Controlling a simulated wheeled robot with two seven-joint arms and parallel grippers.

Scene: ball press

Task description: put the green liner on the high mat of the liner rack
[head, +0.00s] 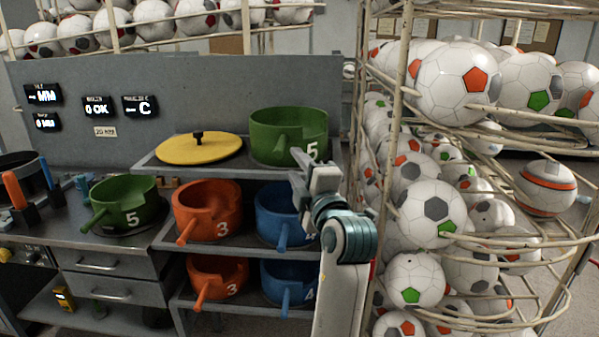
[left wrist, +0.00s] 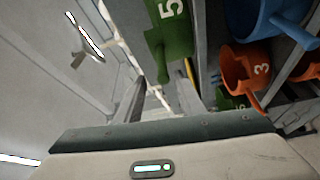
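A green liner (head: 290,134) marked 5 stands upright on the top shelf of the liner rack (head: 165,166), right of a yellow lid. Any mat under it is hidden. My left gripper (head: 303,168) is in front of its lower right side. A second green liner (head: 126,204), also marked 5, sits on the bench at the left. My right gripper is not in view.
The yellow lid (head: 199,149) lies beside the upper green liner. Orange liners (head: 208,208) and blue liners (head: 280,213) fill the lower shelves. A wire cage of soccer balls (head: 432,212) stands close on the right. A grey panel (head: 170,85) rises behind.

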